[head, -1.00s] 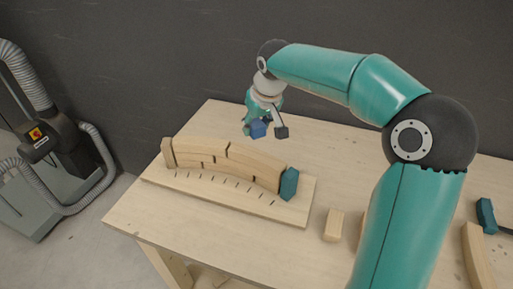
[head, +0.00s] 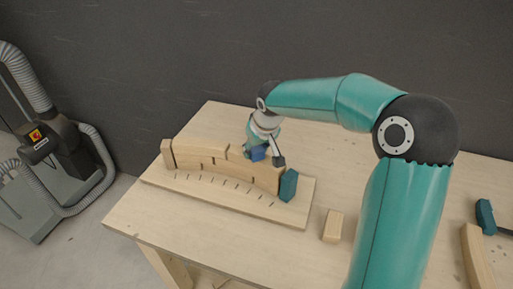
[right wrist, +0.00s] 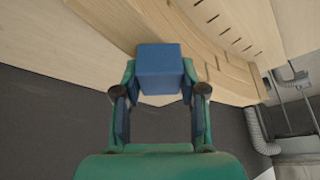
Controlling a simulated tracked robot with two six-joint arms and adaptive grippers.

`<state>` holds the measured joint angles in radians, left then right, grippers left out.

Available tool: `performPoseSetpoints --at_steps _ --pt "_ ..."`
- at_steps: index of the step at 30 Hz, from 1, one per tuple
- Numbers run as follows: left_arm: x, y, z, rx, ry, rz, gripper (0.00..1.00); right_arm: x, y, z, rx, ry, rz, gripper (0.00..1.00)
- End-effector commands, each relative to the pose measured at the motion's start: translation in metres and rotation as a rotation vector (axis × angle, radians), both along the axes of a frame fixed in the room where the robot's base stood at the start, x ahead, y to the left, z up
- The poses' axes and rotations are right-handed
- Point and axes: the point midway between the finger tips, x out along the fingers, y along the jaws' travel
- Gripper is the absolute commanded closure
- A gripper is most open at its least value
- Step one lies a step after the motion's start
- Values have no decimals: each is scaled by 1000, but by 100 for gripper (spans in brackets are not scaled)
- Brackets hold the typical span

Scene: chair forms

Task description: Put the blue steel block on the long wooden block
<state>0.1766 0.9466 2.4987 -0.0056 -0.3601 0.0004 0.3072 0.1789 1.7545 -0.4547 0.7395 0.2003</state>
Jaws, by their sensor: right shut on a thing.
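The blue steel block (head: 257,154) is between the fingers of my right gripper (head: 263,157). In the right wrist view, the blue block (right wrist: 159,68) fills the space between the fingertips. The gripper is shut on it. The long wooden block (head: 252,172) looks to be part of a curved row of wooden pieces on the board; which piece it is I cannot tell for sure. The blue block is at the back edge of this row, near its right half. I cannot tell whether it touches the wood. My left gripper is not in view.
The row stands on a marked wooden board (head: 225,192) on the table (head: 160,222). A dark teal block (head: 288,186) stands at its right end. A small wooden block (head: 333,226) lies to the right. A clamp-like teal piece (head: 486,216) and a curved wooden piece (head: 475,250) lie farther right.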

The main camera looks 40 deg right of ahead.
Motion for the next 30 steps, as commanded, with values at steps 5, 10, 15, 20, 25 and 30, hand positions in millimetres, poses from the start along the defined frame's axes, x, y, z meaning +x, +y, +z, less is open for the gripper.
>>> performPoseSetpoints --at_steps 5,10,15,20,25,30 --pt "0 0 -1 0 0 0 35 0 0 0 0 0 1 34" --pt "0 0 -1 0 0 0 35 0 0 0 0 0 1 34" --pt "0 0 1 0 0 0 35 1 1 2 0 0 1 34" --pt "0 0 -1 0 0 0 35 -3 2 13 -1 -3 1 34" --pt "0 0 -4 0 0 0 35 -14 6 41 -2 -7 2 34" --pt "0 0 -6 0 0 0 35 -27 10 74 -2 -6 2 34"
